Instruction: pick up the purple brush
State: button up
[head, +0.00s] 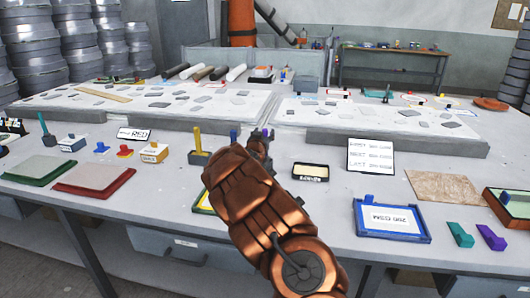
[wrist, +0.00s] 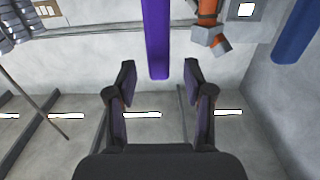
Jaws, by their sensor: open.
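The purple brush (wrist: 157,40) shows in the wrist view as a long purple handle coming in from the top edge. Its free end lies near the gap between my fingertips. My gripper (wrist: 160,73) is open, with one finger on each side of that line, and neither finger visibly touches the handle. In the head view my gripper (head: 262,137) is low over the front table, behind my forearm. The brush's lower part is outside the wrist view, and it is hard to make out in the head view beside my gripper.
A blue handle (wrist: 296,30) stands to one side in the wrist view. A yellow-handled brush (head: 197,142) stands left of my arm.

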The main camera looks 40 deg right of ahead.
jog(key=shift+x, duration=1.05)
jog(key=shift+c, duration=0.2)
grip_shut()
